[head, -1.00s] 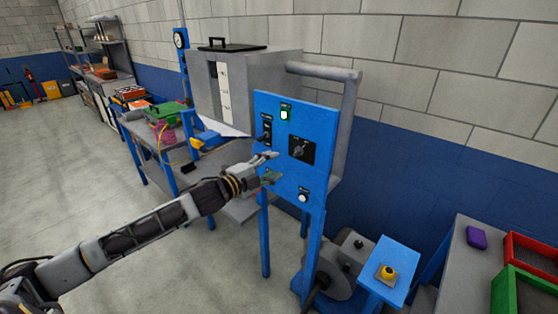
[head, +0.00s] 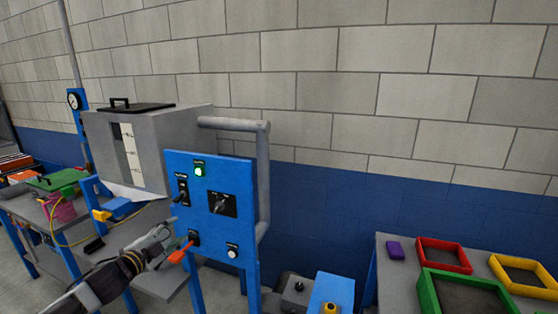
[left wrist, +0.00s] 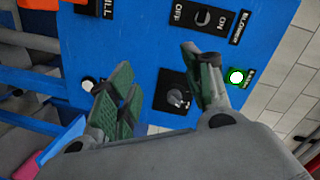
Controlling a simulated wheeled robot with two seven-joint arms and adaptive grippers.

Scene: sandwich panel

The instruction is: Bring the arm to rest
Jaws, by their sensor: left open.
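My left gripper (head: 168,243) is open in the head view, at the lower left edge of the blue control panel (head: 228,166). In the left wrist view its two green-padded fingers (left wrist: 160,88) are spread with nothing between them, and the panel face (left wrist: 150,30) lies beyond them. An orange part (head: 180,254) shows near the fingertips at the panel's lower left switch plate. It also shows in the left wrist view (left wrist: 62,14), apart from the fingers. Whether the gripper touches the panel cannot be told. My right gripper is not in view.
The panel carries a lit green lamp (head: 198,171), a rotary knob (head: 222,204) and a white button (head: 232,253). A grey machine (head: 165,130) stands behind it. A grey table (head: 395,285) with coloured trays is at right; a workbench (head: 30,210) is at left.

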